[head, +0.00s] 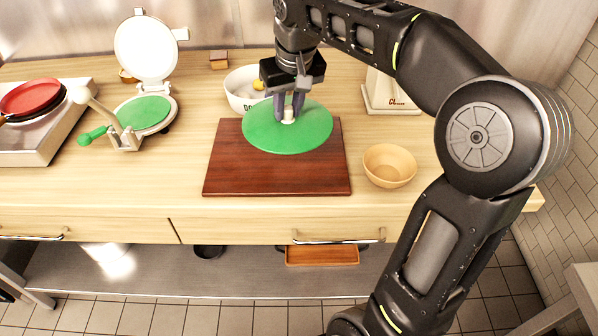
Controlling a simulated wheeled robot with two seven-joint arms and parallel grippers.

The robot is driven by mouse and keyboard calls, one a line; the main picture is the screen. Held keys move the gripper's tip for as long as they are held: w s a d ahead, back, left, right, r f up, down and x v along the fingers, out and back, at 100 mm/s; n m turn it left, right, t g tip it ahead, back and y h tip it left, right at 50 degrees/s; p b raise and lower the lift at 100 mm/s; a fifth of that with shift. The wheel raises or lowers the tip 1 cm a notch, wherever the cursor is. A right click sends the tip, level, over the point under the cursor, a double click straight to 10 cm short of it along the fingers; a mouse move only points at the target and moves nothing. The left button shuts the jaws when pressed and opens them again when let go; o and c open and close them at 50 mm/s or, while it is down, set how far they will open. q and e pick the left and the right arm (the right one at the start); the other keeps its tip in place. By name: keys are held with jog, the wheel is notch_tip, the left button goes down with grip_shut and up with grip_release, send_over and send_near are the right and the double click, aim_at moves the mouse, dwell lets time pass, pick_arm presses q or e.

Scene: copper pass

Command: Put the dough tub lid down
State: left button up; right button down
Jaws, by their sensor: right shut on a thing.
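The dough tub lid (268,138) is a green disc with a pale knob in its middle. My right gripper (289,112) is shut on the knob, with its fingers pointing down. The lid overlaps the far right part of a dark red-brown board (232,178); I cannot tell whether it touches the board or hangs above it. A white tub (238,92) with lettering stands just behind the lid, partly hidden by it and by my gripper, with something yellow inside. My left gripper is not in view.
A tan bowl (389,165) stands right of the board. A press with a green disc (145,112) and a burner with a red pan (32,98) stand left. A pale block-like stand (388,98) is at the back right. The counter left of the board is clear.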

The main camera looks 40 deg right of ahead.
aim_at(289, 122)
jog(key=shift+w+f, duration=0.1)
jog(key=shift+w, duration=0.2)
jog(key=shift+s+f, duration=0.15)
jog(key=shift+f, duration=2.95)
jog(key=shift+f, duration=1.85)
jog(key=shift+f, duration=0.15)
jog(key=c, duration=1.2)
grip_release()
